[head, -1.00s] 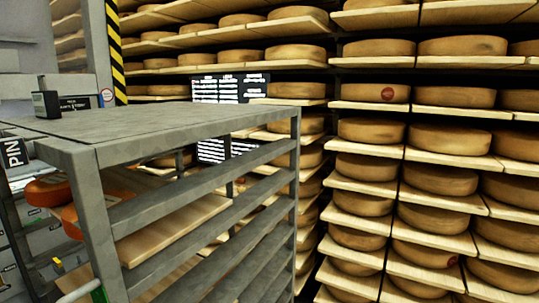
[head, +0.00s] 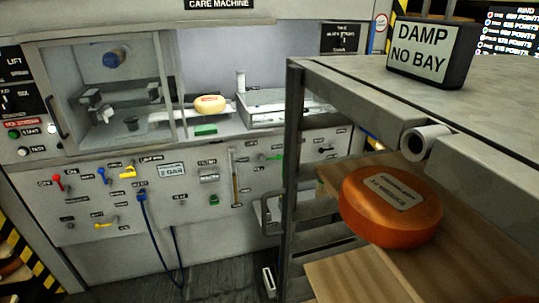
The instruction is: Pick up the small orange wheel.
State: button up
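An orange wheel (head: 385,212) with a grey label on top lies flat on a wooden board (head: 480,215) in the grey rack at the right of the head view. It is the only orange wheel I see now, so I cannot compare its size with another. The label's text is too small to read surely. A small pale yellow wheel (head: 209,104) with a reddish label sits on the care machine's worktop. My gripper is not in view.
The rack's top (head: 350,75) and post (head: 297,170) stand close in front, with a white tube (head: 427,143) just above the wheel. A "DAMP NO BAY" sign (head: 431,52) stands on top. The care machine (head: 110,200) fills the left, with a hanging blue hose (head: 158,235).

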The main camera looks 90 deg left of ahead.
aim_at(389, 208)
jog(key=i+u, duration=0.1)
jog(key=u, duration=0.3)
jog(key=i+l+u, duration=0.1)
jog(key=u, duration=0.25)
jog(key=l+u, duration=0.2)
jog(key=u, duration=0.2)
jog(key=i, duration=0.05)
